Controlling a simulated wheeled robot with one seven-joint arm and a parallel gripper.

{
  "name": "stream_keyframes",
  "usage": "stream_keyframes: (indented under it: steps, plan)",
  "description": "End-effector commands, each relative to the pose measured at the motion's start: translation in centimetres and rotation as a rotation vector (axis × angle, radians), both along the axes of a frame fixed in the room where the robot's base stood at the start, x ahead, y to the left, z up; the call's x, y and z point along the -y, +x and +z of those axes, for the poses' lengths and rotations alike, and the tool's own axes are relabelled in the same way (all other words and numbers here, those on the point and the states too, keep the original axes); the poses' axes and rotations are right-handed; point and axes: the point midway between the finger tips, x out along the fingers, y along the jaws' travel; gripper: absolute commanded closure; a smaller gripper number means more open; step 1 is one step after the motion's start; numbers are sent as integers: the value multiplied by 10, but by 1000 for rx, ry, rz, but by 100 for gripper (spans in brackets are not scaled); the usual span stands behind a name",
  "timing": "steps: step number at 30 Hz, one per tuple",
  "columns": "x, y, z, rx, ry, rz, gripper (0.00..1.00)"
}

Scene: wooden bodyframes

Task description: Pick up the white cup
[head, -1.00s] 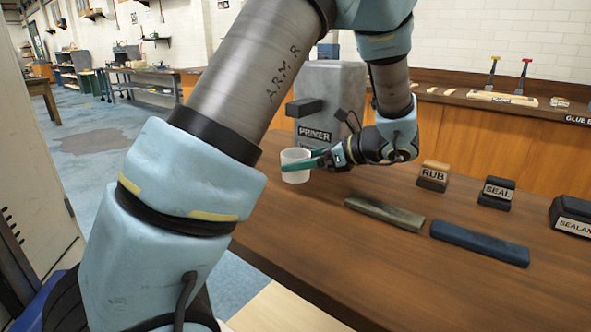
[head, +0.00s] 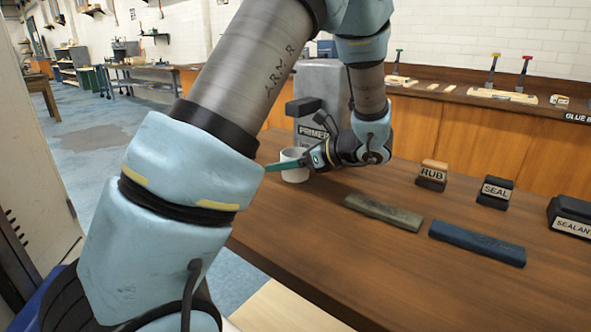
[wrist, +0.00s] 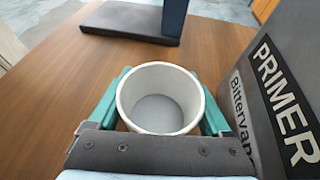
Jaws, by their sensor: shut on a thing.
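The white cup (head: 294,172) is at the far left part of the wooden table, in front of the grey PRIMER container. My gripper (head: 272,166) comes in level from the right, with its teal fingers at the sides of the cup. In the wrist view the cup (wrist: 160,125) is upright with its open mouth toward the camera, and its inside looks empty. The two teal fingers of my gripper (wrist: 160,82) hold it from left and right. The cup appears at table level; whether its base touches the table I cannot tell.
The PRIMER container (head: 320,85) stands close behind the cup and close on the right in the wrist view. RUB (head: 432,175) and SEAL (head: 496,193) blocks, a green bar (head: 384,212) and a blue bar (head: 477,243) lie right. A dark flat base (wrist: 130,22) stands beyond the cup.

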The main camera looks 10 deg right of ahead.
Motion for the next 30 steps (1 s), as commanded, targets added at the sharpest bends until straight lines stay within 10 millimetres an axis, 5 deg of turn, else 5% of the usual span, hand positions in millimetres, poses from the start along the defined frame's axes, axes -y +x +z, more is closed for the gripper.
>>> stream_keyframes:
  steps: [12, 23, 30]
  plan:
    - [0, 0, 0, 1, -1, 0, 93]
    - [-2, -2, 7, 2, -1, 0, 94]
    - [-2, -3, 53, 5, -6, 0, 94]
